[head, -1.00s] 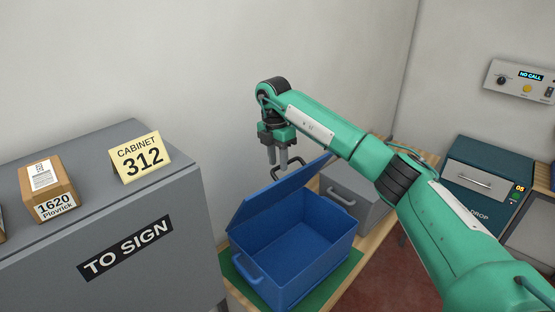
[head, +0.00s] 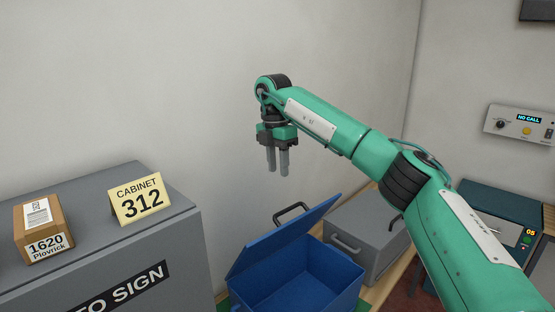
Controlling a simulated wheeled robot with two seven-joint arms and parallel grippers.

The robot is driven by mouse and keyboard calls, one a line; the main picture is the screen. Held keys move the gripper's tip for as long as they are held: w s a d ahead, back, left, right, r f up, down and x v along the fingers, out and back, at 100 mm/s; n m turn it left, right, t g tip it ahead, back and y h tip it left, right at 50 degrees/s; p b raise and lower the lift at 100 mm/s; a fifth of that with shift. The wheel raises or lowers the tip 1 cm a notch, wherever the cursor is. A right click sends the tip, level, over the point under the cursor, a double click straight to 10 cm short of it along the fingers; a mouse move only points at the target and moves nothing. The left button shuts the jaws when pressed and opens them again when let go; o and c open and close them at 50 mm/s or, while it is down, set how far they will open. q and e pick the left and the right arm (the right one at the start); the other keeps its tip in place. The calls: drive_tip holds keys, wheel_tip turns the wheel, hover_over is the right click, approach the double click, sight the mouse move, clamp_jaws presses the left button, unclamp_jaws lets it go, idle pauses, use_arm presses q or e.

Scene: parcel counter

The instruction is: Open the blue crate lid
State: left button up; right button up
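The blue crate (head: 345,279) stands on a green mat at the bottom middle of the head view, its front cut off by the picture's edge. Its blue lid (head: 282,240) is raised and tilted back on the far side, with a dark handle (head: 292,213) at its upper edge. The crate's inside shows and looks empty. My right gripper (head: 278,170) points down above the lid, clear of the handle. Its two fingers have a small gap between them and hold nothing. My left gripper is not in view.
A grey crate (head: 372,222) with a handle stands right of the blue one. At left, a grey cabinet (head: 180,232) bears a parcel (head: 42,228) and a yellow sign (head: 140,198). A drop box (head: 500,213) and a wall panel (head: 520,124) are at right.

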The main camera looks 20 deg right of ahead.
drive_tip(key=shift+w+r, duration=0.1)
drive_tip(key=shift+r, duration=0.85)
drive_tip(key=shift+f, duration=0.25)
drive_tip(key=c, duration=0.5)
drive_tip(key=f, duration=0.1)
drive_tip(key=f+y+b, duration=0.1)
drive_tip(key=s+f+b, duration=0.1)
drive_tip(key=shift+d, duration=0.4)
clamp_jaws()
drive_tip(key=m+t+y+b, duration=0.1)
drive_tip(key=t+y+b, duration=0.4)
drive_tip(key=b, duration=0.1)
approach(302, 205)
drive_tip(key=s+a+r, duration=0.1)
drive_tip(key=s+a, duration=0.1)
drive_tip(key=s, duration=0.1)
drive_tip(key=p+x, duration=0.2)
drive_tip(key=x, duration=0.7)
drive_tip(key=shift+w+a+r, duration=0.1)
drive_tip(key=shift+w+r, duration=0.05)
drive_tip(key=shift+r, duration=0.05)
